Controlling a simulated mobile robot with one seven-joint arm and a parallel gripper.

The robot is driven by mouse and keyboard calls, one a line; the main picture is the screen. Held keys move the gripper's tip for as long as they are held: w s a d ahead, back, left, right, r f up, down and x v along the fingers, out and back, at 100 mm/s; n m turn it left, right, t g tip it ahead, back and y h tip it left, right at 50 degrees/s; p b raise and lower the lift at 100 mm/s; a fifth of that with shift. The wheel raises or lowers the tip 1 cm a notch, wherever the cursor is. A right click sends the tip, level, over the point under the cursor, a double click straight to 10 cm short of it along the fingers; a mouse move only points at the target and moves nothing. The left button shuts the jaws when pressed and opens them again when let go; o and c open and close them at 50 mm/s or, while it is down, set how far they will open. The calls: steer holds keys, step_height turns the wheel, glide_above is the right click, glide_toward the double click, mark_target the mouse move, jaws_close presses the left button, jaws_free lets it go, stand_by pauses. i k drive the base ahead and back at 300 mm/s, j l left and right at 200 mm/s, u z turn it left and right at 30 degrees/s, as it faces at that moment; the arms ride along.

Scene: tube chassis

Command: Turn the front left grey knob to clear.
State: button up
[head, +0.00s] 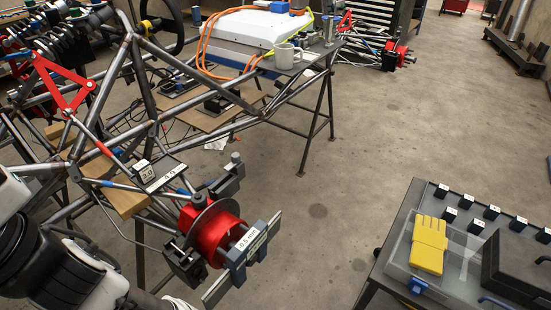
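A red wheel hub (215,232) sits at the near corner of the tube chassis (150,95). A grey gauge plate (243,258) is fixed across the hub's outer face, and its label (249,243) seems to read 6.5 mm. A small grey knob-like part (236,158) stands above a dark grey block (229,180) just behind the hub. I cannot tell from this view which way it is turned. White and black links of my arm fill the lower left, left of the hub and apart from it. My gripper does not show.
The concrete floor (340,165) between chassis and cart is clear.

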mark_target(235, 160)
steer(key=l+z, duration=0.1)
steer(key=z, duration=0.9)
steer(key=j, duration=0.4)
steer(key=i+j, duration=0.1)
steer(key=j, duration=0.25)
